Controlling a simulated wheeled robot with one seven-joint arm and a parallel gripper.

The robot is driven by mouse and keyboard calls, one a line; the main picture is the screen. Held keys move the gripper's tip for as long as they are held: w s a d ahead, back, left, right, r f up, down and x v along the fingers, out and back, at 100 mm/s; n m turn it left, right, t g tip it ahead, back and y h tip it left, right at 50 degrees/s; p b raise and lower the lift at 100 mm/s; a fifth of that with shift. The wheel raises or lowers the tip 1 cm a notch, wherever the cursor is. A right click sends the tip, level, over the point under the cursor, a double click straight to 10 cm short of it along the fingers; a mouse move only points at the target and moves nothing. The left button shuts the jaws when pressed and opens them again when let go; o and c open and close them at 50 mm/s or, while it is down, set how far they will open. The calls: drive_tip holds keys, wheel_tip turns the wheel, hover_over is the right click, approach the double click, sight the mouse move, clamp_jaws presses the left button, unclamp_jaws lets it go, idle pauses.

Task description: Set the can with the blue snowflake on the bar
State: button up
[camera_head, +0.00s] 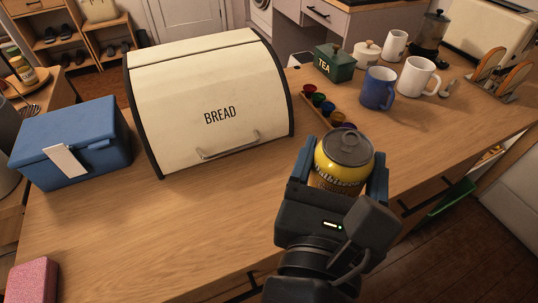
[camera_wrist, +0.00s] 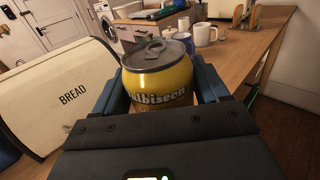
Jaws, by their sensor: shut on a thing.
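A yellow can (camera_head: 342,163) with a grey lid stands upright between the fingers of my gripper (camera_head: 338,178). My gripper is shut on the can, with a blue finger on each side, above the front part of the wooden counter (camera_head: 190,225). I cannot tell whether the can's base touches the wood.
A cream bread box (camera_head: 205,90) stands left of the can, and a blue box (camera_head: 70,145) farther left. Behind the can are a rack of coloured capsules (camera_head: 322,103), a green tea tin (camera_head: 335,66), a blue mug (camera_head: 378,90) and a white mug (camera_head: 417,77). The front left counter is mostly clear.

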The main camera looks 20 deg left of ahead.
drive_tip(key=s+a+r+n+y, duration=0.1)
drive_tip(key=s+a+r+y, duration=0.15)
drive_tip(key=s, duration=0.25)
drive_tip(key=shift+w+a+f+b, duration=0.2)
drive_tip(key=shift+a+f+b, duration=0.1)
drive_tip(key=shift+a+f, duration=1.7)
drive_tip(key=shift+w+a+f+b, duration=0.15)
drive_tip(key=shift+a+f+b, duration=0.1)
drive_tip(key=shift+a+f, duration=1.7)
drive_tip(key=shift+w+a+f+b, duration=0.2)
drive_tip(key=shift+a+f+b, duration=0.1)
drive_tip(key=shift+a+f, duration=1.7)
drive_tip(key=shift+a, duration=0.15)
drive_tip(key=o, duration=1.3)
drive_tip(key=shift+r, duration=0.1)
drive_tip(key=shift+r, duration=0.1)
drive_tip(key=v, duration=0.4)
drive_tip(key=b+v, duration=0.1)
drive_tip(key=v, duration=0.7)
drive_tip(key=shift+r+b, duration=0.2)
drive_tip(key=shift+b, duration=0.1)
